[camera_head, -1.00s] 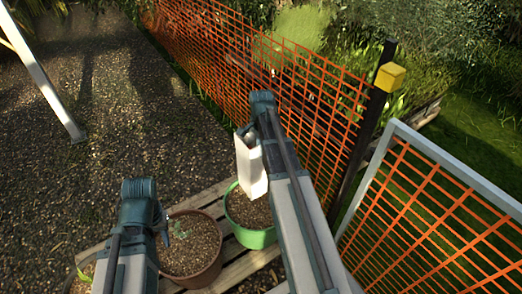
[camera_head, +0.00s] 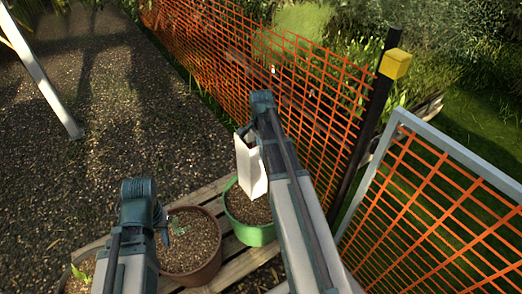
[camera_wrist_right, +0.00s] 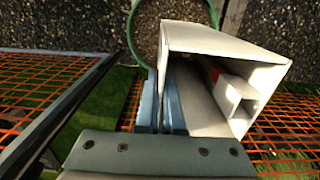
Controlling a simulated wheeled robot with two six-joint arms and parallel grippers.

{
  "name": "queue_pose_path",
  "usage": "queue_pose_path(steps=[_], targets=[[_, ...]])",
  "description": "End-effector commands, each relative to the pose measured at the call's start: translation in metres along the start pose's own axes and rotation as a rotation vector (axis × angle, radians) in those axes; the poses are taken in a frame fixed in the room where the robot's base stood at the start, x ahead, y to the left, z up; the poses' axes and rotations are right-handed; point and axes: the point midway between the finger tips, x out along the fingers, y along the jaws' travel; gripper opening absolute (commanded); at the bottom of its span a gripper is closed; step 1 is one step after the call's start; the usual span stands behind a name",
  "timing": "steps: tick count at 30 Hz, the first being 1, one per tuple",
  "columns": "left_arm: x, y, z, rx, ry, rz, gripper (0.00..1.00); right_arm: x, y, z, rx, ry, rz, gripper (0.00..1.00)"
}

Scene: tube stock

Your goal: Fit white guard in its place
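The white guard (camera_head: 250,170) is a hollow, square white tube. In the head view it stands nearly upright over the green pot (camera_head: 249,235), which holds brown soil; I cannot tell whether its lower end touches the soil. My right gripper (camera_wrist_right: 160,108) is shut on one wall of the guard (camera_wrist_right: 215,40), near its open end. A white part and a small red spot show inside the tube in the right wrist view. My left gripper (camera_head: 163,218) hangs beside the brown pot (camera_head: 190,262); its fingers are mostly hidden by the wrist.
The pots stand on a wooden slatted pallet (camera_head: 237,267). A small seedling (camera_head: 178,228) grows in the brown pot, and another pot shows at lower left.

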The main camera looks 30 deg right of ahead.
Motion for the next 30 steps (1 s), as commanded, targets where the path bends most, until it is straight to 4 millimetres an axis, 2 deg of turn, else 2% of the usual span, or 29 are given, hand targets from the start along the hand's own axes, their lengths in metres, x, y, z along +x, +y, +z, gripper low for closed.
queue_pose_path(steps=[22,30], targets=[[0.030,0.003,-0.002,0.000,0.000,0.000,0.35,0.031,0.000,0.000,0.000,0.000,0.000,0.00],[0.031,0.003,-0.002,0.000,0.000,0.000,0.35,0.032,0.000,0.000,0.000,0.000,0.000,0.00]])
